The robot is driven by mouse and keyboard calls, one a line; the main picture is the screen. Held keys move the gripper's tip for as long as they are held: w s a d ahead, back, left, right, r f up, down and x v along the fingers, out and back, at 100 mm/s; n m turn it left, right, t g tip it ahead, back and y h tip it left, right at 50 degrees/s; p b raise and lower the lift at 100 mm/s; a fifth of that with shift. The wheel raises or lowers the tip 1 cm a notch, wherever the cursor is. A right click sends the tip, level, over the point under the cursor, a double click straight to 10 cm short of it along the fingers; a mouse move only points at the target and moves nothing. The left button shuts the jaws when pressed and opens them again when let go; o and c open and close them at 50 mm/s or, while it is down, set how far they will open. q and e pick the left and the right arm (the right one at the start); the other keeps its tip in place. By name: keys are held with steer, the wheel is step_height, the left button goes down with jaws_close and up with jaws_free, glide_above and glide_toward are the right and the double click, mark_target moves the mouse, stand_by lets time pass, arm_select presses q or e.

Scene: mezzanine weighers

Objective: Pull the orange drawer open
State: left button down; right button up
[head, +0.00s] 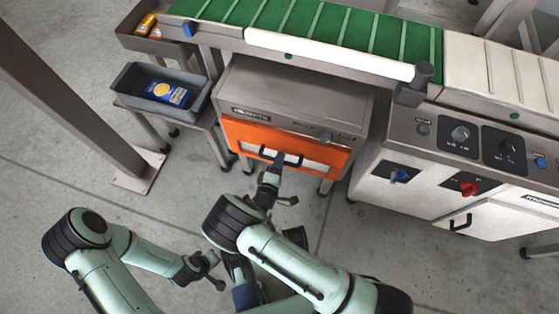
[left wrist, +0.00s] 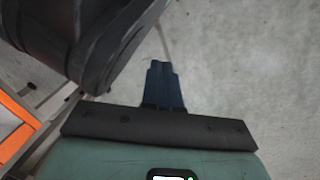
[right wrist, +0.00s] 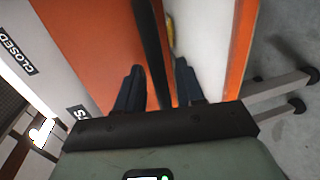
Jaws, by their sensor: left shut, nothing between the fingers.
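The orange drawer (head: 240,131) is set in a grey cabinet under the conveyor, with a white area around its black bar handle (head: 266,153). I cannot tell whether it stands slightly out. My right gripper (head: 279,159) is at the handle. In the right wrist view, its two dark blue fingers (right wrist: 160,88) are apart, one on each side of the bar (right wrist: 149,35), with narrow gaps showing. The drawer's orange face (right wrist: 90,40) fills much of that view. My left gripper (head: 243,294) is low in the head view, away from the drawer; its fingers (left wrist: 163,85) are together and empty.
A grey bin (head: 135,78) with a blue and yellow pack (head: 167,93) stands on a stand left of the cabinet. A control panel (head: 460,150) with knobs stands right. A steel post (head: 70,85) rises at left. The green conveyor (head: 320,22) runs above. Floor in front is clear.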

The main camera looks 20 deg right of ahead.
steer(key=shift+w+d, duration=0.25)
steer(key=shift+w, duration=0.1)
jaws_close()
steer(key=shift+s+a, duration=0.1)
